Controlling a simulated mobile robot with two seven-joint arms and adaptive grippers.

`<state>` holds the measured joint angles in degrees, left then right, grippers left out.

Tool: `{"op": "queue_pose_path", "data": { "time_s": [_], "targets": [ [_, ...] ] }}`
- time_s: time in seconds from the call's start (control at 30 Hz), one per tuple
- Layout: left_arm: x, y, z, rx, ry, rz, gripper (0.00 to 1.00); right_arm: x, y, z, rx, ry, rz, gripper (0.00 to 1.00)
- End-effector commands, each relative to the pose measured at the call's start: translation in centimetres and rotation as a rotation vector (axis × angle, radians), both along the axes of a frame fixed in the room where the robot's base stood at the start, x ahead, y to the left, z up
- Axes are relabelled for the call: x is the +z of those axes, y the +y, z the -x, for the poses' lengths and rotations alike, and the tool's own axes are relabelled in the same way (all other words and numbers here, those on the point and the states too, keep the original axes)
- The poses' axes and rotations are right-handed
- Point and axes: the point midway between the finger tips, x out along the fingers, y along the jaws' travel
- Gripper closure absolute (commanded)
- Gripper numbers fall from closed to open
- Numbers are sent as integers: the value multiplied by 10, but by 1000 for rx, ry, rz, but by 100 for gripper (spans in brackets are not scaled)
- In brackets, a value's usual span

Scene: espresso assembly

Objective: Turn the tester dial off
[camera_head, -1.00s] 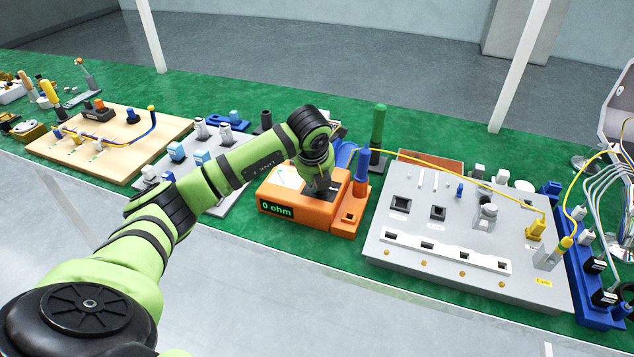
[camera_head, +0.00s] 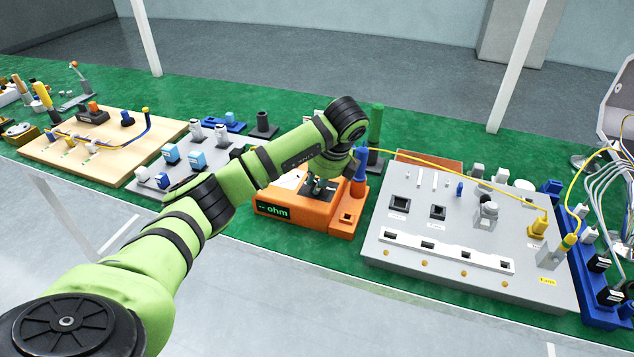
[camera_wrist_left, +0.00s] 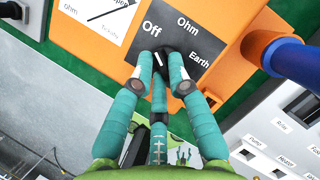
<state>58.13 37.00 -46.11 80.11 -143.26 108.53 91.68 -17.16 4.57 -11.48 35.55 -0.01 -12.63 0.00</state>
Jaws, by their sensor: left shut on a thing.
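The orange tester (camera_head: 299,221) stands on the green table in the head view, and its display (camera_head: 273,210) shows dashes before "ohm". My left gripper (camera_head: 320,187) is over its dark dial plate. In the left wrist view, the dial plate (camera_wrist_left: 205,45) carries the labels Off, Ohm and Earth. My left gripper (camera_wrist_left: 160,75) is shut on the black dial (camera_wrist_left: 158,59), with fingers on both sides of it. A white mark shows on the dial between the fingers, but its exact pointing is partly hidden. My right gripper is in neither view.
A blue probe (camera_head: 360,172) stands at the tester's right side, close to my wrist. A grey socket panel (camera_head: 413,258) lies to the right, with a yellow cable (camera_head: 450,163) running above it. A wooden board (camera_head: 75,158) lies at the left.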

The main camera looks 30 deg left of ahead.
Motion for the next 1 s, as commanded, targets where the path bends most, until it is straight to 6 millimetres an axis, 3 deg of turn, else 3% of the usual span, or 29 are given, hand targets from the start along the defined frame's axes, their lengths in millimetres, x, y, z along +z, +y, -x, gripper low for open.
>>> {"op": "queue_pose_path", "data": {
  "time_s": [0.7,0.73,0.8,1.0],
  "targets": [
    [5,2,-3,83,-14,-4,100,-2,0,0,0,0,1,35],
    [5,2,-3,83,-14,-4,79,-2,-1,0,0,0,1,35],
    [4,2,-3,83,-14,-4,59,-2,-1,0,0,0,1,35],
    [2,1,-2,80,-7,-2,59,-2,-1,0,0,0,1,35]
  ]
}}
